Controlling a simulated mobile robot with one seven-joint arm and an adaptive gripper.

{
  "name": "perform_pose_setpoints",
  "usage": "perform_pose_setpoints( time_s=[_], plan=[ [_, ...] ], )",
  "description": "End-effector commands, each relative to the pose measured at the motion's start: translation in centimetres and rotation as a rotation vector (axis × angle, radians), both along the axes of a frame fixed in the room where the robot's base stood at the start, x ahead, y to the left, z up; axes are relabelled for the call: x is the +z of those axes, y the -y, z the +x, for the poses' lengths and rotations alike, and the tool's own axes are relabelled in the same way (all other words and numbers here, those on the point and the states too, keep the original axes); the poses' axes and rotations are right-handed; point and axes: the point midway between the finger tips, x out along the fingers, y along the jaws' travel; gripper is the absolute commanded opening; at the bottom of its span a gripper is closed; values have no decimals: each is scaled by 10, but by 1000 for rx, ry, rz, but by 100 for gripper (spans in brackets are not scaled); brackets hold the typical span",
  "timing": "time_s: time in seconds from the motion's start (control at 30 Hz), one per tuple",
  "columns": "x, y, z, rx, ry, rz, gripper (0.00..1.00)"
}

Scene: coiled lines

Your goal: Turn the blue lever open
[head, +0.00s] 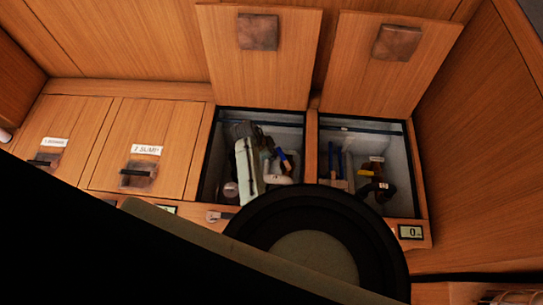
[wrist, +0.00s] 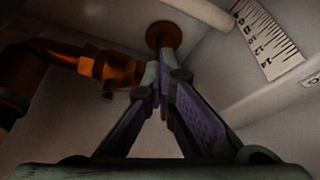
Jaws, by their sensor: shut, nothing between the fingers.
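Two blue parts show in the head view: a small one (head: 284,160) in the left open compartment, and a thin upright one (head: 334,166) in the right open compartment. I cannot tell which is the lever. No blue lever can be made out in the wrist view. There my gripper (wrist: 162,88) is shut and empty, its fingertips close below a copper-coloured round flange (wrist: 164,36) and right of a copper-coloured pipe fitting (wrist: 112,68). I cannot tell whether the tips touch the pipework. My gripper is not visible in the head view.
Pale walls and a ruler-like scale (wrist: 268,42) surround my gripper. Two raised wooden lids (head: 258,75) (head: 375,70) stand behind the compartments. A pale slab (head: 246,168) leans in the left one; a yellow part (head: 366,173) is in the right. My dark arm hides the foreground.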

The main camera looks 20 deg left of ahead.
Motion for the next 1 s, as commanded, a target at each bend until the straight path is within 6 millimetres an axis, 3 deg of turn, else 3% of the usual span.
perform_pose_setpoints(
  time_s=[1.0],
  plan=[
    [-1, 16, 31, -443, 3, -3, 0]
  ],
)
